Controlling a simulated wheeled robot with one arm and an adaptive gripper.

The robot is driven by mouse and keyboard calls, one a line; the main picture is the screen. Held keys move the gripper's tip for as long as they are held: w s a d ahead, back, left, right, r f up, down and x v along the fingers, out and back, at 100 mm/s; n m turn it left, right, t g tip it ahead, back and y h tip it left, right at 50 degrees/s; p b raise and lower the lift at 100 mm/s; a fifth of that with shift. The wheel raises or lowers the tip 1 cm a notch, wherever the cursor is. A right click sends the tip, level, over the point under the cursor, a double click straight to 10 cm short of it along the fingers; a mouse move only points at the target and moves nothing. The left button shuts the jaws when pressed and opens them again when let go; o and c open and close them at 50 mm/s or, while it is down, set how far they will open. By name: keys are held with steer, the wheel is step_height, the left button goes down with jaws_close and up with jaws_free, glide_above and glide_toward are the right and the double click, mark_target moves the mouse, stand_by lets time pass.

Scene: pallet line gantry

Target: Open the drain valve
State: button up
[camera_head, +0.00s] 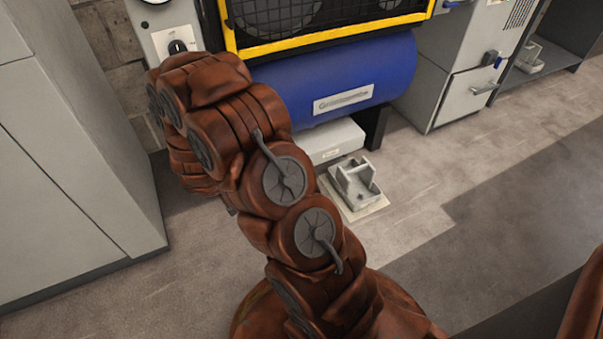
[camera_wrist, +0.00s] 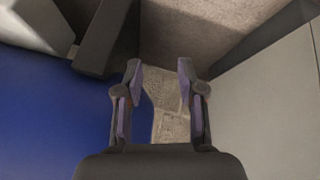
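I cannot make out a drain valve in either view. The blue tank (camera_head: 345,78) of the compressor lies across the upper middle of the head view. Its left end is hidden behind my arm. In the wrist view the blue tank (camera_wrist: 50,115) fills the left side, close beside my gripper (camera_wrist: 160,72). My gripper is open, its two fingers apart, with only floor and stone-like wall showing between them. The gripper does not show in the head view, where my arm hides that area.
A grey cabinet (camera_head: 65,180) stands at left; a grey panel (camera_wrist: 270,105) bounds the gripper's right in the wrist view. A dark support leg (camera_wrist: 108,38) stands ahead-left. A white box (camera_head: 332,140) and grey floor pedal (camera_head: 355,183) sit below the tank.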

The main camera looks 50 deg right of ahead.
steer(key=s+d+f+h+b, duration=0.2)
steer(key=d+f+h, duration=0.3)
steer(key=d+f, duration=0.45)
steer(key=s+d+n+t+h+b, duration=0.2)
steer(key=s+d+n+h, duration=0.5)
steer(key=s+d, duration=0.4)
steer(key=shift+m+h, duration=0.5)
steer(key=shift+w+b+x, duration=0.2)
steer(key=shift+b+x, duration=1.3)
steer(key=shift+x, duration=3.15)
steer(key=shift+a+f, duration=0.1)
steer(key=shift+f, duration=0.05)
steer(key=shift+c, duration=0.2)
jaws_close()
